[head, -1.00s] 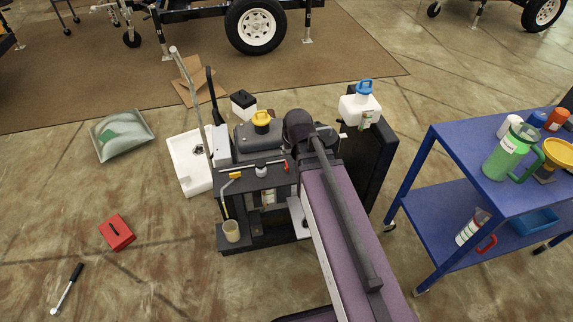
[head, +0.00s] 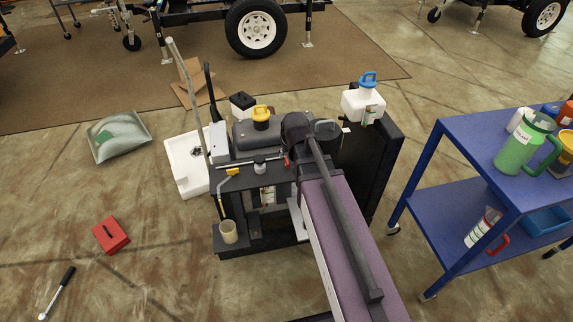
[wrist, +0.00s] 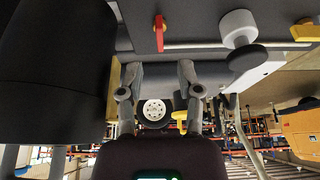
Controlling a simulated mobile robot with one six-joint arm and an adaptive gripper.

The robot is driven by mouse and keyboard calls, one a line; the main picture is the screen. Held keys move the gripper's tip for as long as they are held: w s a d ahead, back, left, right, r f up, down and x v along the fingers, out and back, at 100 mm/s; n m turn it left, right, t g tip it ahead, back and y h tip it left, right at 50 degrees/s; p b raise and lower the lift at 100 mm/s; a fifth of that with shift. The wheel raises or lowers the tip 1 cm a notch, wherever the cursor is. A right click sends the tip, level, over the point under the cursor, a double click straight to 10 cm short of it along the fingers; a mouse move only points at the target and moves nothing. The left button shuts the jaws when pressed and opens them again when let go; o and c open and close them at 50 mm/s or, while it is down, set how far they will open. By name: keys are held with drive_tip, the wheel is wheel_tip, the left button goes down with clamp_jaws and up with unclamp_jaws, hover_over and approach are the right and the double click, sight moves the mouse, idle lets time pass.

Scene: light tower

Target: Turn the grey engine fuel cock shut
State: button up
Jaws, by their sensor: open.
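The grey engine (head: 275,134) with a yellow cap stands on a dark stand in the head view. A thin pipe along its front carries a red lever (head: 286,161), a grey-white round fitting (head: 259,168) and a yellow lever (head: 232,172). In the wrist view the red lever (wrist: 160,35), the grey-white fitting (wrist: 238,27) with a dark disc and the yellow lever (wrist: 305,31) show along the top. I cannot tell for sure which is the fuel cock. My gripper (wrist: 156,75) is open and empty below the red lever in the picture, apart from it. In the head view my arm hides it.
A beige cup (head: 229,232) stands low on the stand. A white jug (head: 363,106) with a blue handle stands at right. A blue cart (head: 440,200) is further right. A red box (head: 111,235) lies on open floor at left.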

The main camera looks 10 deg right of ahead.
sight(287, 161)
drive_tip(key=shift+b+x, duration=2.5)
drive_tip(key=shift+x, duration=0.5)
drive_tip(key=shift+r, duration=0.1)
clamp_jaws()
